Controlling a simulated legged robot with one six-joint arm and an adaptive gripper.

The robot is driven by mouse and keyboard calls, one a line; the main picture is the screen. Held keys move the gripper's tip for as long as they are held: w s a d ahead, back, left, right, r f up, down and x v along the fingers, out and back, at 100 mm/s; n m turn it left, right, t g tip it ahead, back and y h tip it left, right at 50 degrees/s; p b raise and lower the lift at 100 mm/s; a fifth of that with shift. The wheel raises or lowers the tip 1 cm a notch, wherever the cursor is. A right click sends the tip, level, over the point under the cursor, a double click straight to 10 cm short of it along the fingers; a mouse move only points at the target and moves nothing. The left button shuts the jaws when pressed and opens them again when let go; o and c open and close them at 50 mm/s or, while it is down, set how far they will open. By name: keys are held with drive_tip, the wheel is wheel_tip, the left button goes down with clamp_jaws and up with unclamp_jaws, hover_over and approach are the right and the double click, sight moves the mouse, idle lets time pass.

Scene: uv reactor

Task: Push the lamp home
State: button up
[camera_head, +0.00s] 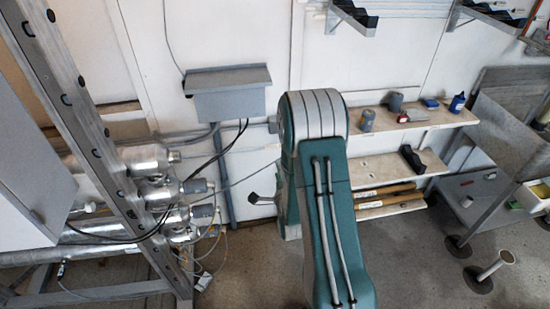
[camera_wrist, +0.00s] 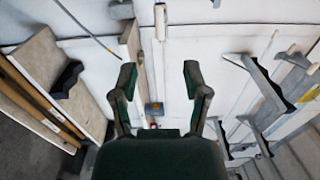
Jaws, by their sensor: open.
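Several silver reactor cylinders (camera_head: 150,160) lie stacked behind the ladder-like frame at the left of the head view. Grey end pieces (camera_head: 195,186) with thin cables face right. I cannot pick out the lamp for certain in either view. My gripper (camera_wrist: 159,82) is open in the wrist view, its two dark green fingers wide apart with nothing held between them. Beyond the fingers is the white wall.
A grey ladder-like frame (camera_head: 95,145) stands before the cylinders. A grey wall box (camera_head: 228,95) hangs above, with cables running down. Shelves (camera_head: 410,118) with tools and bottles are right of my arm. A grey cart (camera_head: 480,195) stands farther right. Loose cables lie near the floor.

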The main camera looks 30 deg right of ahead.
sight(217, 153)
drive_tip(key=shift+x, duration=6.1)
drive_tip(key=shift+f, duration=0.1)
drive_tip(key=shift+c, duration=0.3)
clamp_jaws()
drive_tip(key=shift+w+a, duration=0.25)
drive_tip(key=shift+a, duration=0.75)
drive_tip(key=shift+w+a, duration=0.25)
drive_tip(key=shift+a, duration=0.7)
drive_tip(key=shift+w+a, duration=0.3)
drive_tip(key=shift+a, duration=0.7)
drive_tip(key=shift+w+a+r, duration=0.1)
drive_tip(key=shift+w+a, duration=0.2)
drive_tip(key=shift+a, duration=0.65)
drive_tip(key=shift+w+a+r, duration=0.1)
drive_tip(key=shift+w+a, duration=0.15)
drive_tip(key=shift+a, duration=0.7)
drive_tip(key=shift+w+a+r, duration=0.1)
drive_tip(key=shift+w+a, duration=0.2)
drive_tip(key=shift+a, duration=0.7)
drive_tip(key=shift+w+a, duration=0.3)
drive_tip(key=shift+a, duration=0.65)
drive_tip(key=shift+w+a, duration=0.25)
drive_tip(key=shift+a, duration=0.7)
drive_tip(key=shift+w+a, duration=0.3)
drive_tip(key=shift+a, duration=0.7)
